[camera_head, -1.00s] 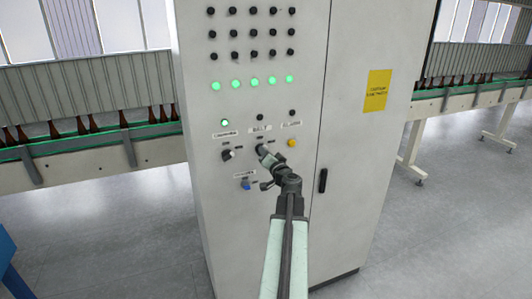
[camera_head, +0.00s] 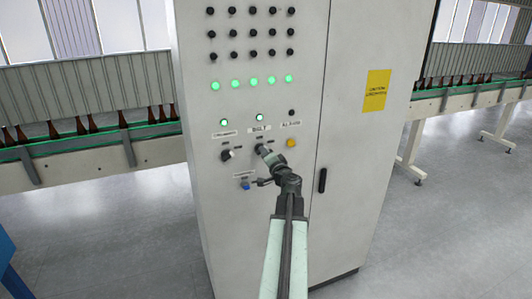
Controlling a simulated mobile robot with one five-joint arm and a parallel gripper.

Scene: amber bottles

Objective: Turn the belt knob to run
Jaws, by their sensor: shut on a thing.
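The belt knob (camera_head: 260,148) sits on the front of the grey control cabinet, under a label reading BELT (camera_head: 259,129). My gripper (camera_head: 264,151) is at the knob, shut on it, and covers most of it, so the knob's pointer angle is hard to read. The lamp (camera_head: 260,117) above the BELT label is lit green-white.
The cabinet (camera_head: 345,130) also carries a left knob (camera_head: 228,155), a blue knob (camera_head: 246,185), a yellow button (camera_head: 291,143), a lit left lamp (camera_head: 224,122) and a dark right lamp (camera_head: 291,112). A black door handle (camera_head: 322,180) is to the right. Conveyors with amber bottles run behind.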

